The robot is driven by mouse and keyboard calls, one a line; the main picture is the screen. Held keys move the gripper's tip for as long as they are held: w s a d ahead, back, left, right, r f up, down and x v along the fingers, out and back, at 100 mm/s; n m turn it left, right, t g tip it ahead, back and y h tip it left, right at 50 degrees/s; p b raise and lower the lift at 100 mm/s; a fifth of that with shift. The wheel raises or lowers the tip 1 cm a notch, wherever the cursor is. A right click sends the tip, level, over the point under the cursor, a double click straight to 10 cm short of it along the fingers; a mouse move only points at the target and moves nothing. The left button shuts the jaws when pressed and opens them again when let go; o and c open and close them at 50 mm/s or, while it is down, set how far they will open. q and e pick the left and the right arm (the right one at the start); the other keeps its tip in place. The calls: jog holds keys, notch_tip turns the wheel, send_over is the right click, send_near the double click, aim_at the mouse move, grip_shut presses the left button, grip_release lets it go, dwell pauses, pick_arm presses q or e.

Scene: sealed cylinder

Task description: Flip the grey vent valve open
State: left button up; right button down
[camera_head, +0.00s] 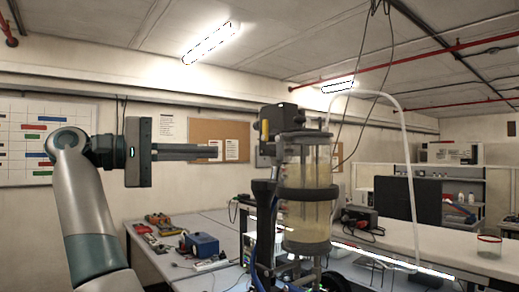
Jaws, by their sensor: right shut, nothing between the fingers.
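The clear sealed cylinder (308,215) stands upright at the picture's centre with a dark band around its middle and a pale yellowish fill. A dark head unit (284,117) sits on top, with a small yellow part (264,130) on its left side. A grey fitting shows at the upper left of the cylinder, but I cannot make out a vent valve or its lever position.
A dark stand (264,225) rises along the cylinder's left side. A pale curved tube (406,150) arches over the right. Between gripper and cylinder, the air looks clear.

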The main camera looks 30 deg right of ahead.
aim_at(280, 148)
dwell(0.4)
jog(key=s+d+p, duration=0.5)
jog(key=d+p, duration=0.1)
jog(key=d, duration=0.4)
jog(key=shift+s+d, duration=0.15)
jog(key=shift+s, duration=0.15)
dwell(0.6)
